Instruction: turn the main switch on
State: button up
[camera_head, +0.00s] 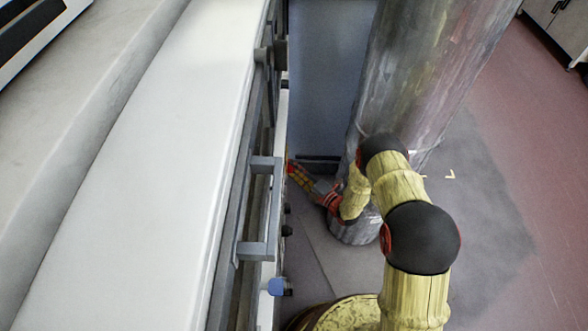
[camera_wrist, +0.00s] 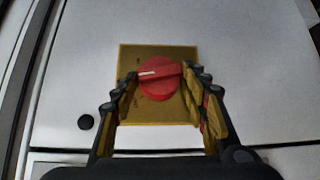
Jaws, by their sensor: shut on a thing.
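The main switch (camera_wrist: 160,80) is a red rotary knob with a white mark on its grip bar. It sits on a yellow square plate (camera_wrist: 157,52) on a white panel in the wrist view. The bar lies nearly level, its white mark toward the left. The small lettering on the plate is too blurred to read. My gripper (camera_wrist: 160,78) has one finger at each end of the bar and is shut on the knob. In the head view my gripper (camera_head: 296,172) reaches left to the front of the machine; the switch is hidden there.
A grey handle (camera_head: 262,210) sticks out from the machine front. A blue knob (camera_head: 277,287) is below it in the head view. A large grey column (camera_head: 420,70) stands close behind my arm. Open floor lies right.

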jog(key=shift+w+r+m+g+h+p, duration=0.25)
jog(key=shift+r+m+g+h+p, duration=0.2)
jog(key=shift+m+g+p, duration=0.8)
jog(key=shift+w+r+m+g+h+p, duration=0.3)
jog(key=shift+m+g+h+p, duration=0.3)
jog(key=shift+g+p, duration=1.1)
jog(key=shift+w+r+m+g+h+p, duration=0.2)
jog(key=shift+r+m+g+h+p, duration=0.2)
jog(key=shift+m+g+p, duration=1.1)
jog(key=shift+n+t+p, duration=0.45)
jog(key=shift+p, duration=0.1)
jog(key=o, duration=0.9)
jog(key=shift+a, duration=0.1)
jog(key=shift+o, duration=1.1)
jog(key=shift+s+f, duration=0.15)
jog(key=shift+f, duration=0.1)
